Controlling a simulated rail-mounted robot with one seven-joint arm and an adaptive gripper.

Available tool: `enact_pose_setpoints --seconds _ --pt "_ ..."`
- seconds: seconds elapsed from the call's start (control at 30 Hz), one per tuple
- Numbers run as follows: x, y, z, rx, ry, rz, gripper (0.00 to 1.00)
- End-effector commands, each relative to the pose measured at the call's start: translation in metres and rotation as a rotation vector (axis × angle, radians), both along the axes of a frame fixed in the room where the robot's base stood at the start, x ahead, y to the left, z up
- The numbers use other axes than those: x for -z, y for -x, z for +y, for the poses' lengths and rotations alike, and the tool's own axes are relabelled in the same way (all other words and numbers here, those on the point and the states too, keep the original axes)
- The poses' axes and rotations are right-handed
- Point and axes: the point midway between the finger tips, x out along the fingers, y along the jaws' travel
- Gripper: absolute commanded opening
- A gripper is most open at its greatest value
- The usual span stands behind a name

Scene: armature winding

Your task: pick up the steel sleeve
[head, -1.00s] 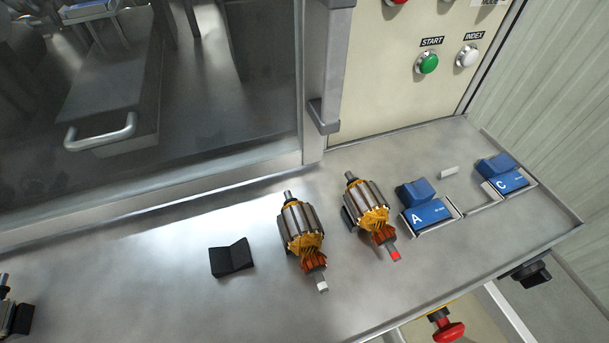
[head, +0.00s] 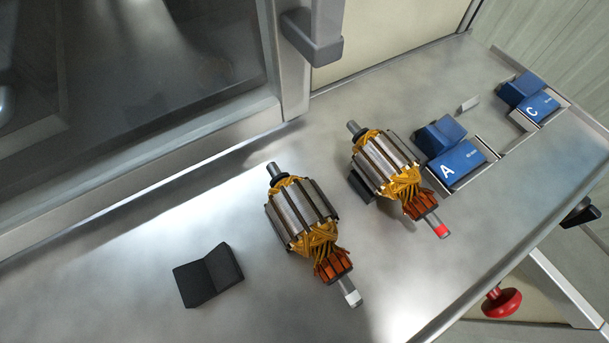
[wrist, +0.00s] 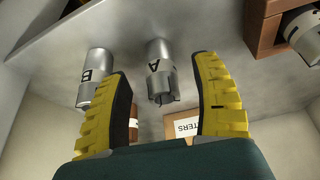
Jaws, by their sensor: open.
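In the wrist view my gripper (wrist: 163,68) shows two yellow ribbed fingers with dark inner pads, spread apart with nothing gripped. A steel cylinder marked A (wrist: 160,72), with a notched end, shows between the fingertips; I cannot tell how far beyond them it is. A second steel cylinder, marked B (wrist: 98,78), is to its left, partly behind the left finger. Another steel cylinder with black marks (wrist: 304,32) is at the upper right by a brown block. I cannot tell which one is the steel sleeve. The gripper is not in the head view.
In the head view, two wound armatures (head: 303,215) (head: 386,165) lie on the steel bench (head: 120,250). A black V-block (head: 208,275) is to their left. Blue blocks A (head: 460,163) and C (head: 540,107) are at the right. The wrist view shows a labelled cardboard box (wrist: 180,132).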

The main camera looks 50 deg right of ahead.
Motion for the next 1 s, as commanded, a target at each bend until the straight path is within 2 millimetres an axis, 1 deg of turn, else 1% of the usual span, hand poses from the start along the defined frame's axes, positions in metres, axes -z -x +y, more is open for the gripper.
enact_pose_setpoints --seconds 0.03,0.1,0.4,0.43,0.47,0.5,0.67,0.7,0.77,1.0 --pt "0.0049 -0.0079 -0.0032 0.000 0.000 -0.001 0.64" --pt "0.0133 -0.0093 -0.0038 0.000 -0.001 0.002 0.64" --pt "0.0113 -0.0107 -0.0045 0.000 0.000 0.001 0.64" --pt "0.0112 -0.0107 -0.0045 0.000 0.000 0.001 0.61" --pt "0.0112 -0.0107 -0.0045 0.000 0.000 0.001 0.56" --pt "0.0113 -0.0106 -0.0045 0.000 0.000 0.001 0.48" --pt "0.0115 -0.0105 -0.0044 0.000 0.000 0.001 0.17" --pt "0.0116 -0.0104 -0.0044 0.000 0.000 0.001 0.10" --pt "0.0118 -0.0104 -0.0044 0.000 -0.001 0.002 0.00" --pt "0.0126 -0.0100 -0.0041 0.000 -0.001 0.003 0.00"
